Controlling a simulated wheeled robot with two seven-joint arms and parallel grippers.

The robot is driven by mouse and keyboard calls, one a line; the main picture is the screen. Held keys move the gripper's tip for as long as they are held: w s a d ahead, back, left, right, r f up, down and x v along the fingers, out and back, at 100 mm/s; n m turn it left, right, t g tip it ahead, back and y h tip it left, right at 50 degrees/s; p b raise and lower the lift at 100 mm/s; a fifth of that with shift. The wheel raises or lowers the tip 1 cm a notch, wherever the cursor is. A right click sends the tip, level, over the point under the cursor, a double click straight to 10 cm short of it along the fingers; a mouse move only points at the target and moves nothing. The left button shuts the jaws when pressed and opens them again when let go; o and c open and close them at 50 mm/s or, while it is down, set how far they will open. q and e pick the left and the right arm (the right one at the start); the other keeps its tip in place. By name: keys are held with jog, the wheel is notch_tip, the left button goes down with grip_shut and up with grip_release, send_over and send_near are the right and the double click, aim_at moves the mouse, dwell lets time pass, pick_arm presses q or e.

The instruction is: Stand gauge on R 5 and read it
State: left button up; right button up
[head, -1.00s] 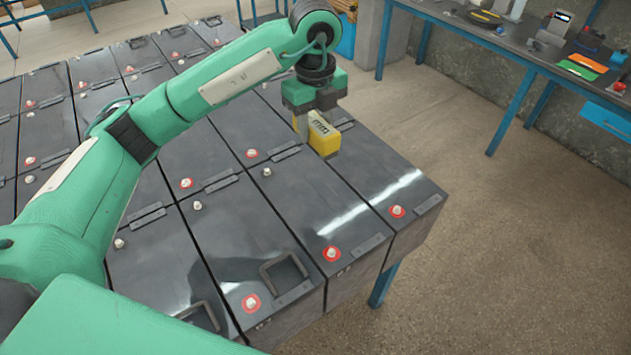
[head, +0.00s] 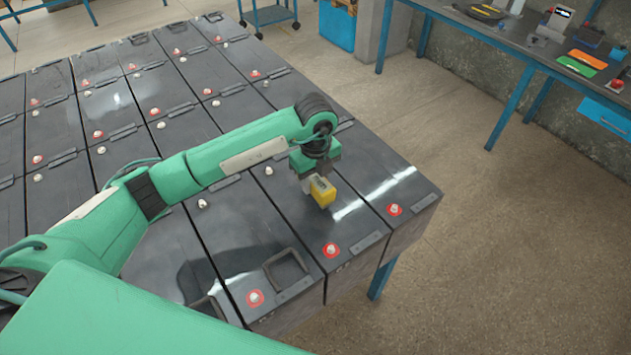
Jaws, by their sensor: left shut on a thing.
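My left gripper (head: 313,180) is shut on a yellow gauge (head: 323,192) with a grey display face on its upper side. It holds the gauge over the second dark battery block from the right (head: 302,222) in the front row. Whether the gauge touches the battery top cannot be told. Red-ringed terminals stand at the front ends of the batteries, one on this block (head: 331,250) and one on the rightmost block (head: 395,209). No label reading R 5 is legible. The gauge reading is too small to read. My right gripper does not show.
More batteries with raised terminals and handles fill the rows at left and behind. A blue-legged workbench (head: 530,60) with tools and orange and green plates (head: 582,62) stands at the back right. The concrete floor (head: 500,240) to the right is clear.

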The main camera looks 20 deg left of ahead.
pick_arm(q)
notch_tip(320, 180, down, 2)
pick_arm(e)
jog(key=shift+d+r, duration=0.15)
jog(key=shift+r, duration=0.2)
pick_arm(q)
jog(key=shift+f, duration=0.1)
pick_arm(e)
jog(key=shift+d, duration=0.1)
pick_arm(q)
jog(key=o, duration=0.7)
jog(key=shift+f, duration=0.15)
jog(key=o, duration=0.4)
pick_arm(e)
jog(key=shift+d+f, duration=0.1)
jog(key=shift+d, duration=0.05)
